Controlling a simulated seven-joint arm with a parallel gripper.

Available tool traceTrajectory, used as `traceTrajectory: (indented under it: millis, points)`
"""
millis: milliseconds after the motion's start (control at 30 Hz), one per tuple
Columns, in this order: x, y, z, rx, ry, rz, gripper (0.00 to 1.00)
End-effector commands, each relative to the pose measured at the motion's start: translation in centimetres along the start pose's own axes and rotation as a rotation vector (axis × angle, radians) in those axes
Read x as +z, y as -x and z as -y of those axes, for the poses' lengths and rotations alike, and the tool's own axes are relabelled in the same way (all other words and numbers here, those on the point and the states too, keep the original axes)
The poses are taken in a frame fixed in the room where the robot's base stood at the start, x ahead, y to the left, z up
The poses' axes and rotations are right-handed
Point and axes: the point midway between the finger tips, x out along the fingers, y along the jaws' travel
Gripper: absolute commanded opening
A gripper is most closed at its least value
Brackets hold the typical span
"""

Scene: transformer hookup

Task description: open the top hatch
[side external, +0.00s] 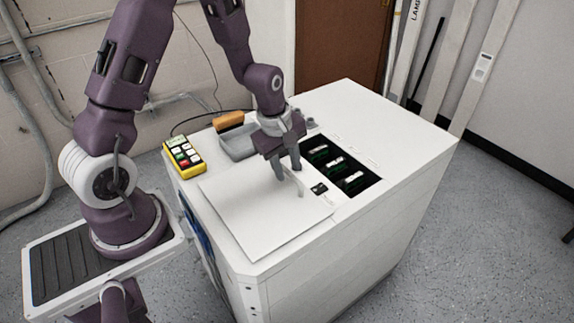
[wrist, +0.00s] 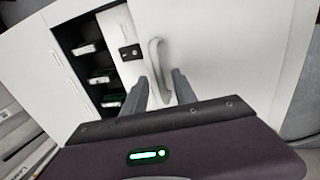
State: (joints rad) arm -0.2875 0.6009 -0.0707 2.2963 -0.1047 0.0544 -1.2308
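The top hatch (side external: 250,218) is a flat white panel lying level on the white cabinet's top. It also shows in the wrist view (wrist: 225,45). Its pale upright handle (side external: 300,188) is near the edge beside a dark opening; in the wrist view the handle (wrist: 156,62) is a curved bar. My gripper (side external: 287,173) points down at the handle's near end. In the wrist view my gripper (wrist: 160,78) has its fingers apart, one on each side of the handle's lower end, with gaps visible. I cannot tell their exact height against the handle.
The dark opening (side external: 338,165) holds several pale-topped green modules. A small black latch or lock (side external: 319,188) sits between hatch and opening. A yellow keypad box (side external: 184,157), a grey tray (side external: 238,146) and an orange-brown block (side external: 229,121) stand at the back left. The right top is clear.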

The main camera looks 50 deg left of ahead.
Motion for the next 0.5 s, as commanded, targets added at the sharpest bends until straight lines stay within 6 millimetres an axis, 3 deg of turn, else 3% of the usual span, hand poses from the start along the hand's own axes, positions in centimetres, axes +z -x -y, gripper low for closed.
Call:
traceTrajectory:
  millis: [67,333,500]
  points:
    - [0.0,0.4,-0.1,0.002,0.000,-0.001,0.33]
    - [0.0,5.7,-0.1,0.005,-0.001,-0.002,0.33]
    - [0.0,7.1,0.0,0.001,0.000,0.000,0.33]
